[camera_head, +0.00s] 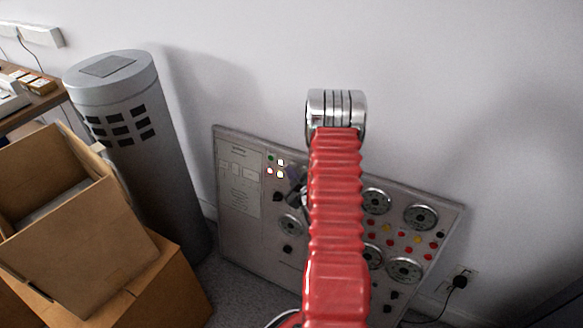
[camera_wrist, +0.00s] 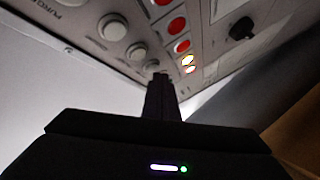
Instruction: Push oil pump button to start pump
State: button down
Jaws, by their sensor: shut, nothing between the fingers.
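The control panel (camera_head: 238,222) leans against the wall in the head view, partly hidden by my red arm. Small lit buttons (camera_head: 281,166) show at its upper left. In the wrist view the panel (camera_wrist: 205,12) fills the top, with grey round buttons (camera_wrist: 112,27), red buttons (camera_wrist: 177,25) and lit buttons (camera_wrist: 188,62). I cannot tell which one is the oil pump button. My gripper (camera_wrist: 160,78) is shut and empty, its tip close to the panel near the grey and lit buttons. Contact cannot be told. In the head view my gripper (camera_head: 294,183) is small and dark beside my arm.
A grey cylinder (camera_head: 150,170) with dark slots stands left of the panel. Open cardboard boxes (camera_head: 90,225) are stacked in front of it. A plug and socket (camera_head: 458,282) sit on the wall at the lower right. The wall above the panel is clear.

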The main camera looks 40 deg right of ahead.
jog(key=shift+w+d, duration=0.15)
jog(key=shift+d, duration=0.2)
dwell(0.6)
dwell(0.3)
jog(key=shift+s+a+r, duration=0.1)
jog(key=shift+s+a, duration=0.2)
jog(key=shift+a, duration=0.5)
jog(key=shift+s+a+r, duration=0.15)
jog(key=shift+s+a, duration=0.1)
jog(key=shift+a, duration=0.5)
jog(key=shift+s+a+r, duration=0.2)
jog(key=shift+s+a, duration=0.1)
jog(key=shift+a, duration=0.5)
jog(key=shift+s+a+r, duration=0.15)
jog(key=shift+s+a, duration=0.1)
jog(key=shift+a, duration=0.5)
jog(key=shift+f, duration=0.1)
